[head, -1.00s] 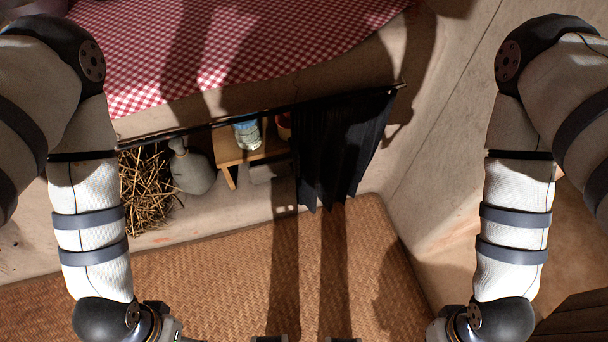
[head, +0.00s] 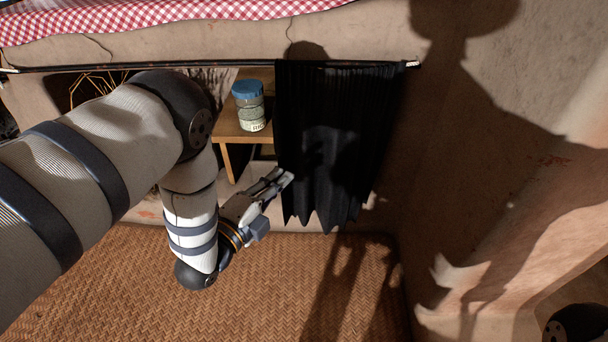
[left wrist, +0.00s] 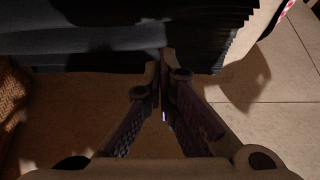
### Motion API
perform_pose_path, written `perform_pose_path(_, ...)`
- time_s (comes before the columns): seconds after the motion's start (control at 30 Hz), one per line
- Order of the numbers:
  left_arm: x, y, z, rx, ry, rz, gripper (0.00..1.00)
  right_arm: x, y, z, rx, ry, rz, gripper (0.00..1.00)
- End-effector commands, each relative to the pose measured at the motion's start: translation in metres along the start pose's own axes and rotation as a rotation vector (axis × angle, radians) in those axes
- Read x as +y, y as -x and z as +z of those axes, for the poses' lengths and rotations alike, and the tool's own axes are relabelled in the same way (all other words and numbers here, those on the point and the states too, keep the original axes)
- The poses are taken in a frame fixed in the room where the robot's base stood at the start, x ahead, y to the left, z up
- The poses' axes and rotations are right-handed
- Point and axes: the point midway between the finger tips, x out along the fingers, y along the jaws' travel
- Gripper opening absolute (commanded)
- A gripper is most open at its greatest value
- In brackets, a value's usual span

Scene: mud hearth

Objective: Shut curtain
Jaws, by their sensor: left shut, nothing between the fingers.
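The black curtain (head: 335,130) hangs from a thin dark rod (head: 180,66) and is bunched at the rod's right end. The left part of the opening beneath the counter is uncovered. My left gripper (head: 287,178) is shut and empty, with its tips at the curtain's left edge, low down; I cannot tell if they touch it. In the left wrist view the shut fingertips (left wrist: 165,58) point at the dark folds of the curtain (left wrist: 90,45). My right gripper is out of view.
A blue-lidded jar (head: 249,106) stands on a small wooden stand (head: 232,130) in the opening, left of the curtain. A woven mat (head: 230,295) covers the floor. A mud wall (head: 500,150) closes the right side. A red checked cloth (head: 150,20) lies on top.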

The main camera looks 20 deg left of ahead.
Motion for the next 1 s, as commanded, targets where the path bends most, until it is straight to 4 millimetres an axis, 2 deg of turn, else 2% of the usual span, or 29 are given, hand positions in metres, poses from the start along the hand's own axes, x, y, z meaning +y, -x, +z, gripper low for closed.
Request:
perform_pose_path(0.17,-0.003,-0.019,0.0,0.003,-0.013,-0.017,0.0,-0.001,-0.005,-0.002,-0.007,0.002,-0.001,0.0)
perform_pose_path(0.57,-0.001,-0.105,0.0,0.001,-0.009,-0.011,0.0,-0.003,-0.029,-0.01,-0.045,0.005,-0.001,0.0)
perform_pose_path(0.6,-0.001,-0.099,0.011,-0.005,-0.01,-0.008,0.0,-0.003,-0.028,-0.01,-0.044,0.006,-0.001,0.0)
perform_pose_path(0.73,-0.003,-0.092,0.028,-0.001,-0.01,-0.009,0.0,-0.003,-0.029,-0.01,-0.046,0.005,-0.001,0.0)
perform_pose_path(1.0,-0.004,-0.088,0.038,0.001,-0.009,-0.01,0.0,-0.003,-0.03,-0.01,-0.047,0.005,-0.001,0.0)
